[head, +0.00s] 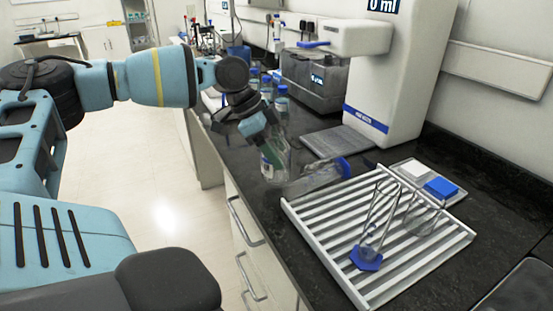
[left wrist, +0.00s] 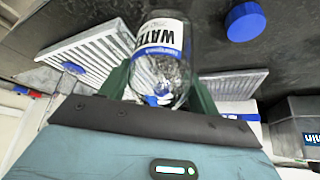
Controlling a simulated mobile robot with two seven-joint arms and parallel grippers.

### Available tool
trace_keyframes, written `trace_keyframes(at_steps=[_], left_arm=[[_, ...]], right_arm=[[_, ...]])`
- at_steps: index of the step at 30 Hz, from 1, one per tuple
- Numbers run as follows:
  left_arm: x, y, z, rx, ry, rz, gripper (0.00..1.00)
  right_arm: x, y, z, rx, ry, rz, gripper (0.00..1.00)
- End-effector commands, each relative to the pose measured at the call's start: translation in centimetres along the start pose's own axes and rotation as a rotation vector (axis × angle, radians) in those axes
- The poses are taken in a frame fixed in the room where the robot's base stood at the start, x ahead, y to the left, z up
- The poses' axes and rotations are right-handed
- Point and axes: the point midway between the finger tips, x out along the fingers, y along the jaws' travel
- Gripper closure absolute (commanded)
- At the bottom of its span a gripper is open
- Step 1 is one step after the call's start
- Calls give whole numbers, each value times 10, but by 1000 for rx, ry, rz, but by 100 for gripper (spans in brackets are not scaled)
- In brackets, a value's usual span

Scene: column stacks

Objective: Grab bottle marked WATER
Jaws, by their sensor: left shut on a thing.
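The bottle marked WATER (left wrist: 160,50) is clear with a white and blue label, and its lettering reads upside down in the left wrist view. In the head view the bottle (head: 275,165) is at the counter's left edge, below my left gripper (head: 258,130). My left gripper (left wrist: 158,88) is shut on the bottle, with a green finger on each side of it. I cannot tell whether the bottle's base touches the counter. My right gripper is in neither view.
A clear vessel with a blue end (head: 343,168) is just right of the bottle. A white slatted rack (head: 300,215) holds glassware with a blue base (head: 366,258). Blue-capped bottles (head: 281,102) stand behind. A tall white machine (head: 400,80) stands at the back. Floor is free at left.

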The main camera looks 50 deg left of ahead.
Motion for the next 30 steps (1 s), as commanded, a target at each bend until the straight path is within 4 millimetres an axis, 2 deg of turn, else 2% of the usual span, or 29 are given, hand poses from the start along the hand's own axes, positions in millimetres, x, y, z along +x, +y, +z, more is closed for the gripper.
trace_keyframes(at_steps=[16,30], left_arm=[[-52,45,58,0,14,-3,66],[-79,75,101,-1,6,-2,66]], right_arm=[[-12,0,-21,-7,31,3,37],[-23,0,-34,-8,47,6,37]])
